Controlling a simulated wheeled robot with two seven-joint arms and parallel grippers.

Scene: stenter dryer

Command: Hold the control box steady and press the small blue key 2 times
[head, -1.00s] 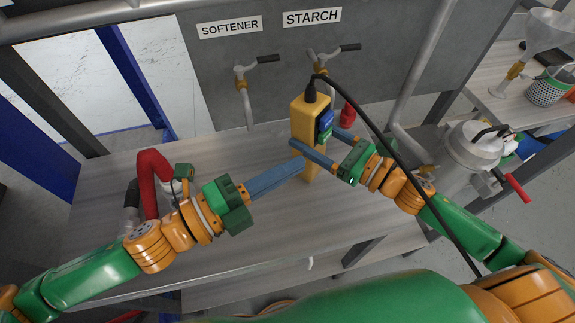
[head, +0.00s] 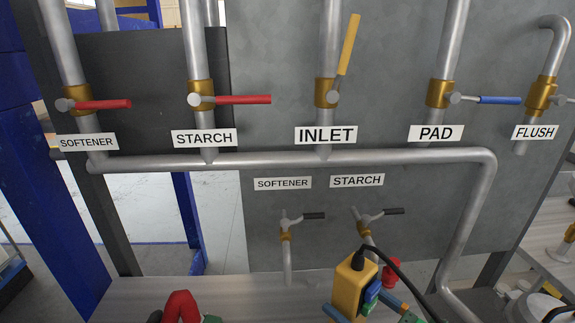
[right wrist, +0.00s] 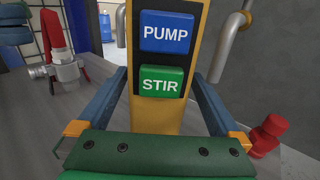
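The yellow control box (head: 350,284) stands upright at the bottom of the head view, with a black cable from its top. In the right wrist view the yellow control box (right wrist: 155,118) faces me, with a blue key marked PUMP (right wrist: 165,32) above a green key marked STIR (right wrist: 161,82). The blue key (head: 372,290) shows edge-on in the head view. My right gripper (right wrist: 158,78) is open, one blue finger on each side of the box, with no key pressed by the fingers.
A wooden bench (head: 130,295) lies below a grey panel with pipes and labelled valves. Two small taps (head: 287,235) stand behind the box.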

